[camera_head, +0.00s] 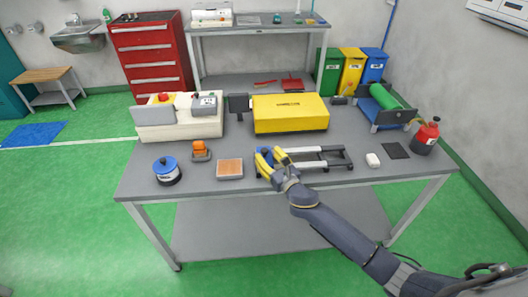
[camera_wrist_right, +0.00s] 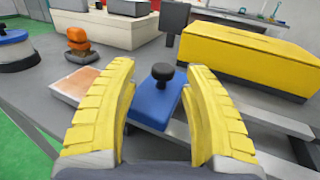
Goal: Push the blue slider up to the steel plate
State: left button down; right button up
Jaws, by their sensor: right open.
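The blue slider (camera_head: 264,151) sits at the left end of a pair of pale rails (camera_head: 308,164) at the table's front. In the right wrist view the slider (camera_wrist_right: 154,108) is a blue block with a black knob (camera_wrist_right: 162,72) on top. My right gripper (camera_head: 271,155) is open, its yellow fingers on either side of the slider and knob; I cannot tell whether they touch. In the wrist view the gripper (camera_wrist_right: 160,78) frames the knob. A dark end piece (camera_head: 345,157) stands at the rails' right end; I cannot tell whether this is the steel plate. My left gripper is out of view.
A yellow box (camera_head: 290,113) stands behind the rails. An orange-topped block (camera_head: 230,168), an orange item (camera_head: 200,151) and a blue-lidded pot (camera_head: 167,170) are to the left.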

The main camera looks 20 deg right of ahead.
jog(key=v, duration=0.8)
jog(key=shift+s, duration=0.15)
jog(key=s+d+f+m+g+h, duration=0.3)
jog(key=s+d+m, duration=0.1)
jog(key=s+m, duration=0.7)
jog(key=s+d+f+m+g+h, duration=0.3)
jog(key=s+m+g, duration=0.1)
jog(key=s+m, duration=0.6)
jog(key=s+d+f+m+g+h, duration=0.3)
jog(key=s+d+m, duration=0.1)
jog(key=s+m, duration=0.7)
jog(key=s+a+f+g+y, duration=0.2)
jog(key=a+f, duration=0.1)
jog(key=f, duration=1.3)
jog(key=s+a+f+g+y, duration=0.1)
jog(key=a+f, duration=0.2)
jog(key=f, duration=1.4)
jog(key=s+f+m+g+y, duration=0.1)
jog(key=s+f+m+g, duration=0.2)
jog(key=s+f, duration=1.5)
jog(key=s, duration=0.3)
jog(key=shift+f+y, duration=0.3)
jog(key=shift+f, duration=0.05)
